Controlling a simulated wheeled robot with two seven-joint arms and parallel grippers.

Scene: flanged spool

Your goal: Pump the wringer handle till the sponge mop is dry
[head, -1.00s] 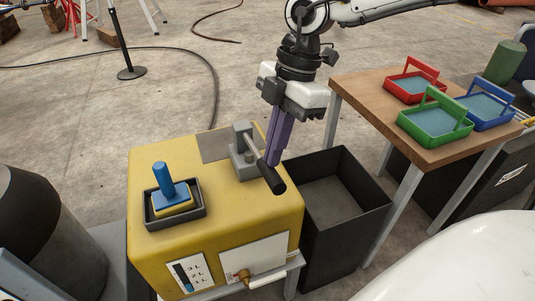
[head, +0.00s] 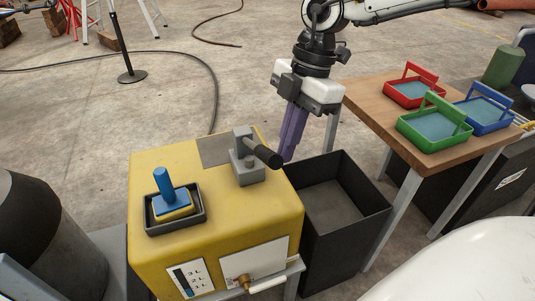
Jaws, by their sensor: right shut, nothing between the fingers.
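The wringer handle (head: 262,153) is a lever with a black grip on a grey bracket (head: 246,170), on top of the yellow machine (head: 225,215). The lever is raised, its grip pointing right and a little down. The sponge mop (head: 168,195), with a blue handle and a yellow sponge, stands in a dark tray (head: 152,228) at the machine's left. My right gripper (head: 288,155) has purple fingers, shut and empty, pointing down beside the grip's end. I cannot tell whether they touch it. My left gripper is out of view.
A black open bin (head: 375,225) stands right of the machine. A wooden table (head: 375,105) behind it holds red (head: 412,90), green (head: 434,128) and blue (head: 486,112) trays. A dark drum (head: 35,235) stands at the left. Open floor lies behind the machine.

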